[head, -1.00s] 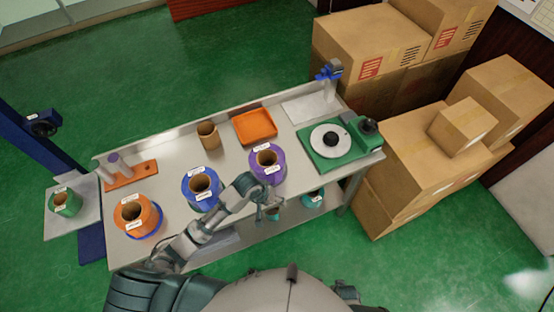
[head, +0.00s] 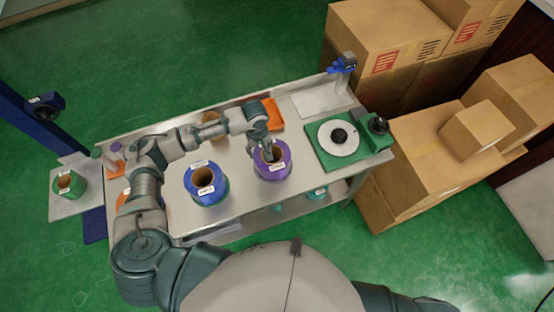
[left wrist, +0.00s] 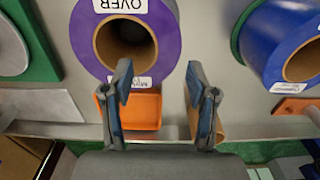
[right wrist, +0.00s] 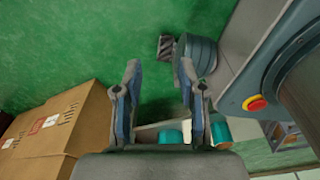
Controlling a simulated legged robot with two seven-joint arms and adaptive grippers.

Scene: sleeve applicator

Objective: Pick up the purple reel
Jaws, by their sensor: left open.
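The purple reel (head: 271,168) stands upright on the table, right of the blue reel (head: 207,190). My left gripper (head: 262,145) is over the purple reel's far edge, open and empty. In the left wrist view the purple reel (left wrist: 171,40) shows its brown core and labels, just beyond the open fingertips (left wrist: 158,82). The gap between fingers and reel is hard to judge. My right gripper (right wrist: 160,75) is open and empty over the floor, away from the table, in the right wrist view.
An orange tray (head: 278,118) lies behind the purple reel, partly hidden by my left arm. A green device with a white disc (head: 327,150) stands to the right. Cardboard boxes (head: 420,160) are stacked beyond the table's right end. A green reel (head: 66,186) sits at the far left.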

